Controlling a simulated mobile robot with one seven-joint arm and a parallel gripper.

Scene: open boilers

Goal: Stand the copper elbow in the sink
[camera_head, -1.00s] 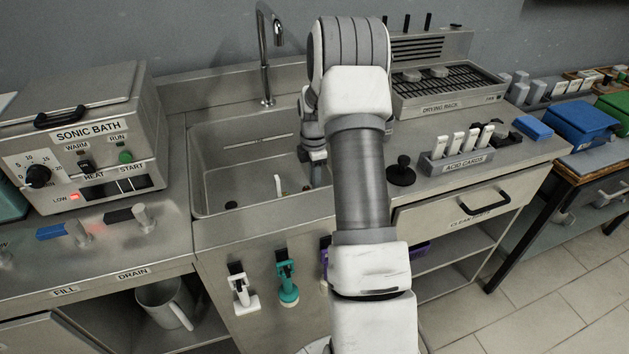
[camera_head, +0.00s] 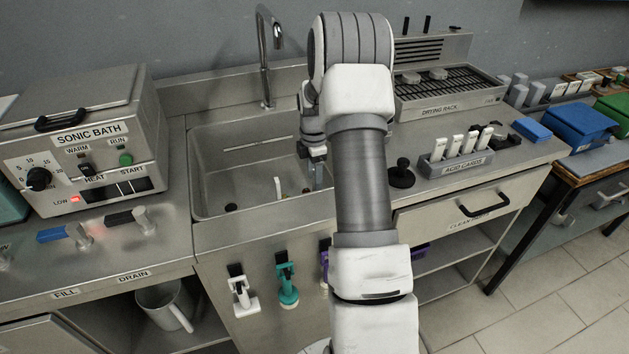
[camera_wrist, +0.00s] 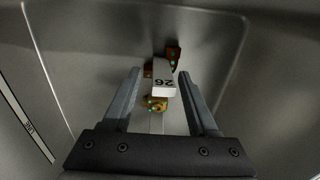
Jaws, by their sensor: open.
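The copper elbow (camera_wrist: 173,57) lies at the bottom of the sink (camera_wrist: 85,60), reddish-brown with green patches. I cannot tell how far down the fingers reach. In the head view the sink (camera_head: 235,160) is left of my arm, with my gripper (camera_head: 317,176) over its right part. The tag (camera_head: 278,187) stands out as a pale upright strip there.
A tall faucet (camera_head: 265,55) stands at the sink's back. The sonic bath (camera_head: 85,135) is at left. The drying rack (camera_head: 445,92) and acid cards holder (camera_head: 462,160) are at right. The sink's left half is clear except for a dark drain (camera_head: 231,207).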

